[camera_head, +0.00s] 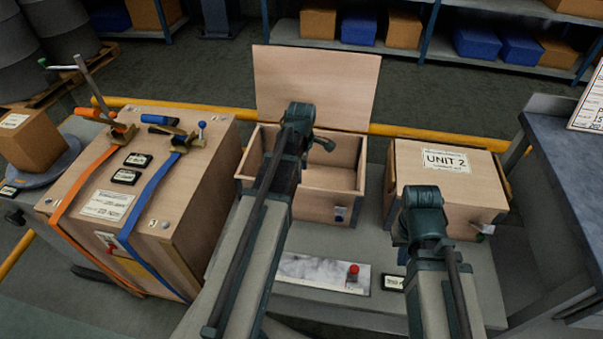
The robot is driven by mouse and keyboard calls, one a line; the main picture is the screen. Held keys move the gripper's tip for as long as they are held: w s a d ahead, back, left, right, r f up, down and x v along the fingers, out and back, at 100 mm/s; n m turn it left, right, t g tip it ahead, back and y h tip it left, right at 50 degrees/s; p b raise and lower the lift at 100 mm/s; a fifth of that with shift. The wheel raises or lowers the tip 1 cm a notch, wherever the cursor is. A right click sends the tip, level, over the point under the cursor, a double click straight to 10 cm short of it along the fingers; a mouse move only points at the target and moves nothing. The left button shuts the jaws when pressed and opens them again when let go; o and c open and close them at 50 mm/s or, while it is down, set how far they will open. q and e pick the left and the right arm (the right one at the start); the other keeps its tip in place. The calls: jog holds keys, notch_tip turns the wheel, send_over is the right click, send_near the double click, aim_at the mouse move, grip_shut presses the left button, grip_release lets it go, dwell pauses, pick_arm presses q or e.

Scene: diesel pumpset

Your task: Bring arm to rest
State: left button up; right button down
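My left arm (265,205) reaches up from the lower middle, and its dark teal end is over the open wooden box (325,208). My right arm (440,290) is shorter in view and comes up from the lower right. Its end, with the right gripper (402,240), is in front of the closed UNIT 2 box (470,195). The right fingers are mostly hidden behind the wrist, so their opening does not show. No held object is visible at either arm.
A large wooden crate (190,225) with orange and blue straps stands at the left. The open box's lid (315,85) stands raised. A panel with a red button (352,270) lies between my arms. A dark bench (575,170) borders the right. Shelves stand behind.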

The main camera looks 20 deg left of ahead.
pick_arm(q)
jog(key=shift+r+p, duration=0.4)
jog(key=shift+r, duration=0.5)
pick_arm(e)
jog(key=shift+r, duration=0.85)
